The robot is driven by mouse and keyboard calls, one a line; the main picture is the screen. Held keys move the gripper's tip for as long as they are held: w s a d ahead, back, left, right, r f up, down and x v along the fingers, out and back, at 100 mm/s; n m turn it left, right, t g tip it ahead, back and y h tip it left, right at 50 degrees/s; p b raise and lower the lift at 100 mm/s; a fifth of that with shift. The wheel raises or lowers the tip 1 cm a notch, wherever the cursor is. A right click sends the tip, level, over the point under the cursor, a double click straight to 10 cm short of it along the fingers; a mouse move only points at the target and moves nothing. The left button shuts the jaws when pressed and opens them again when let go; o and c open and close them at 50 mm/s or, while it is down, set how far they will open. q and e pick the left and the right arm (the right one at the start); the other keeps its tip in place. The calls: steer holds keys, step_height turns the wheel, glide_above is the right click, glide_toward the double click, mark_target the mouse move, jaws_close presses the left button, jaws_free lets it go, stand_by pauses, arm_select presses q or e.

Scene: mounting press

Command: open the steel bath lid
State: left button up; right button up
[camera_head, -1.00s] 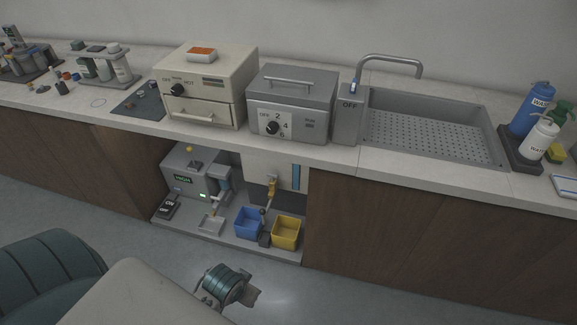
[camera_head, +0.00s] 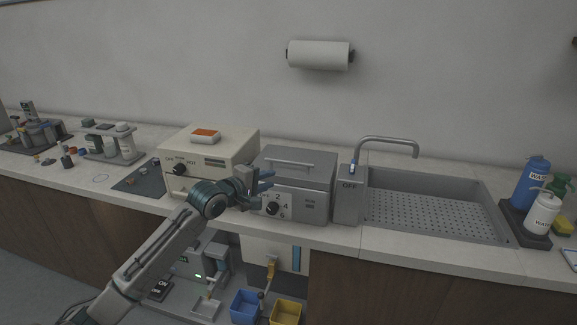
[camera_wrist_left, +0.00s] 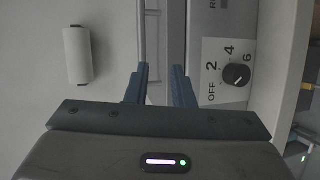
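The steel bath is a grey box (camera_head: 322,203) on the counter with a dial and numbers on its front. Its lid (camera_head: 315,167) is shut and has a bar handle (camera_head: 290,163) along the top. My left gripper (camera_head: 268,181) is at the left front of the bath, fingers apart and empty. In the left wrist view the bath lies sideways, with the dial (camera_wrist_left: 236,75) at right and the lid handle (camera_wrist_left: 142,45) ahead of the open blue fingers (camera_wrist_left: 160,75). No contact with the handle shows. My right gripper is in no view.
A cream oven (camera_head: 228,146) with an orange-topped dish (camera_head: 206,135) stands left of the bath, close to my left arm. A grey dispenser box (camera_head: 348,198) and a sink (camera_head: 435,207) are on the right. A paper roll (camera_head: 320,55) hangs on the wall above.

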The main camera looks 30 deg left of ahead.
mark_target(287, 163)
arm_select(q)
steer(key=shift+n+t, duration=0.3)
steer(key=shift+n, duration=0.2)
steer(key=w, duration=0.3)
steer(key=w+p, duration=0.1)
steer(key=w, duration=0.3)
steer(key=w+p, duration=0.1)
steer(key=w, duration=0.2)
steer(key=shift+w+d+r, duration=0.15)
steer(key=shift+d+r, duration=0.1)
steer(key=shift+d, duration=0.05)
steer(key=shift+w+f, duration=0.15)
steer(key=shift+w, duration=0.3)
jaws_close()
